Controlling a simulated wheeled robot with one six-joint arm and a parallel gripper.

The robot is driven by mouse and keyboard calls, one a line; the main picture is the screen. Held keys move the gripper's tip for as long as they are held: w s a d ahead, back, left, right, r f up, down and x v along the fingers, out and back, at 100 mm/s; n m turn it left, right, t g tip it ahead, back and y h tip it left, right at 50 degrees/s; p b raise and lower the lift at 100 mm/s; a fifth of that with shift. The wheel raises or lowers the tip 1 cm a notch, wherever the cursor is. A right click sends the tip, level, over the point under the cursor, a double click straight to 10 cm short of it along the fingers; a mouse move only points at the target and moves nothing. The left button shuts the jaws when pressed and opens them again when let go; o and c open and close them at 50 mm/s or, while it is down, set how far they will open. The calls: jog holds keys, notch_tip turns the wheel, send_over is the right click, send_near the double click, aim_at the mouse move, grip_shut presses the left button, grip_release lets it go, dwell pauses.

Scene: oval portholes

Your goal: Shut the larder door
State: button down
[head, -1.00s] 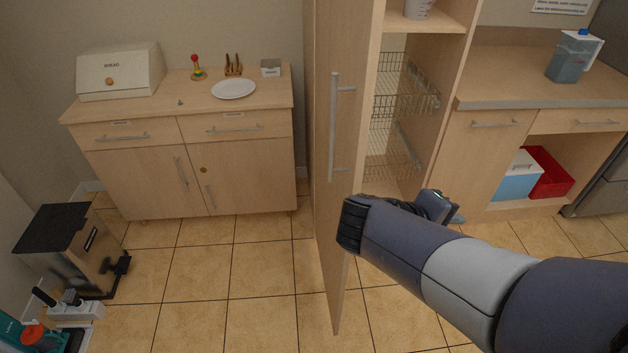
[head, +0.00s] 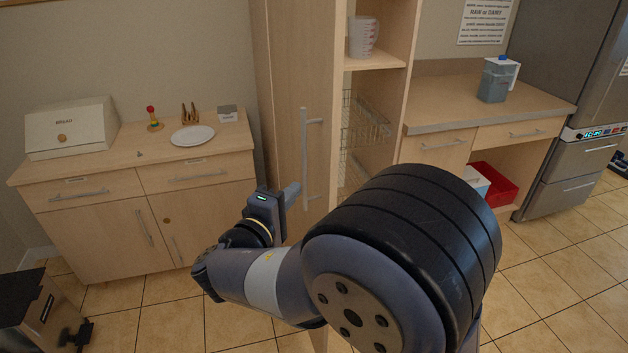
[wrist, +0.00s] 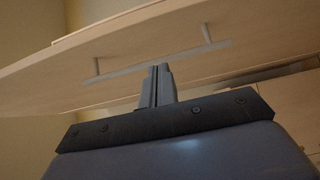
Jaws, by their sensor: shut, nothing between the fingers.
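The larder door (head: 285,95) is a tall pale-wood panel standing open, with the larder's shelf (head: 375,60) and wire baskets (head: 365,125) visible to its right. Its long vertical bar handle (head: 305,160) is on the face towards me. My gripper (head: 295,190) is just left of the handle's lower half in the head view; whether it touches the door cannot be told there. In the wrist view my gripper (wrist: 160,70) has its fingers together and empty, pointing at the door (wrist: 140,45), with the handle (wrist: 195,56) across their tips. My arm hides the door's lower part.
A low cabinet (head: 95,225) with a bread box (head: 70,125) and plate (head: 192,136) stands left. A black-topped bin (head: 20,300) is at lower left. A counter (head: 440,115) with a jug (head: 495,80) and a fridge (head: 560,170) are right.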

aim_at(324, 175)
jog(key=shift+w+d+p, duration=0.25)
jog(key=shift+w+d, duration=0.3)
jog(key=shift+d, duration=0.25)
jog(key=shift+w+d+p, duration=0.2)
jog(key=shift+w+d, duration=0.3)
jog(key=shift+d, duration=0.3)
jog(key=shift+w+d+p, duration=0.25)
jog(key=shift+w+d, duration=0.3)
jog(key=shift+d, duration=0.25)
